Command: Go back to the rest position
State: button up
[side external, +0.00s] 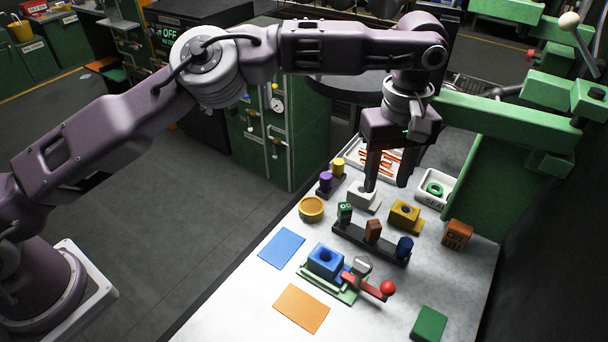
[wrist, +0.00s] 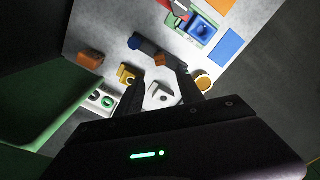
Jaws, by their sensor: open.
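My gripper (side external: 387,172) hangs over the back part of the white table (side external: 240,312), pointing down, with its two dark fingers apart and nothing seen between them. In the side view, the left finger overlaps a white block with a hole (side external: 361,194); I cannot tell the exact gap between them. In the wrist view, the fingers of my gripper (wrist: 166,95) frame that white block (wrist: 160,97) below.
A dark rack (side external: 365,243) holds green, brown and blue pieces. Near it are a yellow block (side external: 405,213), a brown cube (side external: 457,235), a yellow round dish (side external: 311,209) and a blue fixture with a red-knobbed lever (side external: 326,262). Green machinery (side external: 490,185) stands close on the right.

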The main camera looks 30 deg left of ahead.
jog(key=w+d+r+m+t+h, duration=0.1)
jog(key=w+d+r+m+t, duration=0.15)
jog(key=r, duration=0.25)
jog(key=w+d+r+m+t, duration=0.1)
jog(key=d+r+t, duration=0.3)
jog(key=r, duration=0.1)
notch_tip(320, 180, up, 18)
jog(key=w+r+m+t+h, duration=0.1)
jog(key=w+m+t+h, duration=0.1)
jog(key=m+t+h, duration=0.3)
jog(key=s+a+r+m+t+h, duration=0.2)
jog(key=s+a+r+m, duration=0.15)
jog(key=s+r, duration=0.5)
jog(key=s+a+f+n+g+y, duration=0.1)
jog(key=s+a+f+g+y, duration=0.3)
jog(key=s+a+f, duration=0.8)
jog(key=s+a+f+n+g+y, duration=0.2)
jog(key=s+a+f+g+y, duration=0.2)
jog(key=s+a+f, duration=0.8)
jog(key=s+a, duration=0.5)
jog(key=a, duration=0.1)
jog(key=shift+f, duration=0.15)
jog(key=shift+w, duration=0.1)
